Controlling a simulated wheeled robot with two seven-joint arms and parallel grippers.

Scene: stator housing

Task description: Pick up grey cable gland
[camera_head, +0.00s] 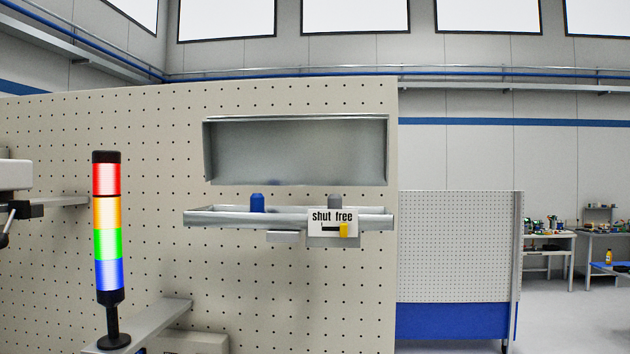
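The grey cable gland (334,200) stands in a shallow metal tray (214,217) on the pegboard, toward the tray's right side. Only its top shows; its lower part is hidden behind a white plate (320,218) marked "shut free". A blue cable gland (257,203) stands to its left in the same tray, its base hidden by the front rim. A yellow lever (343,230) on the plate sits at the right end of a dark slot, under "free". Neither of my grippers can be made out in this view.
An open metal box (296,150) is above the tray. A lit signal tower (107,245) stands on a shelf (165,318) at lower left. A white and black device (15,175) is cut off at the left edge. Space right of the pegboard (360,300) opens onto workbenches.

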